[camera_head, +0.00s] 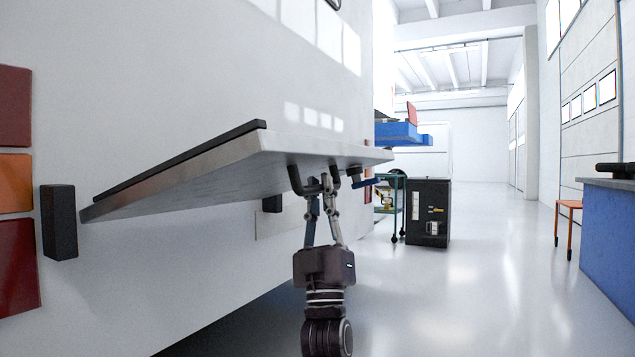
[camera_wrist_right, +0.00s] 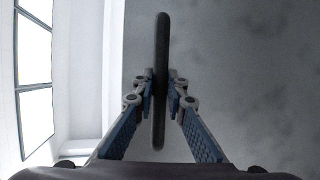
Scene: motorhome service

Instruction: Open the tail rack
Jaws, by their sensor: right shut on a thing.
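The tail rack (camera_head: 240,168) is a pale panel with a dark edge on the rear wall of the motorhome. It stands out from the wall at a slant, its near right end toward me. A dark bar handle (camera_head: 296,182) hangs under its outer edge, and it also shows as an upright dark bar in the wrist view (camera_wrist_right: 162,50). My right gripper (camera_head: 322,196) reaches up from below and is shut on the handle. In the wrist view its fingers (camera_wrist_right: 161,88) press on the bar from both sides. My left gripper is not in view.
The white motorhome wall (camera_head: 150,260) fills the left, with a black block (camera_head: 59,222) and red and orange lights (camera_head: 15,182). A black cabinet (camera_head: 428,212) and a green cart (camera_head: 390,200) stand behind. A blue counter (camera_head: 610,225) and orange stool (camera_head: 569,215) are right. The middle floor is clear.

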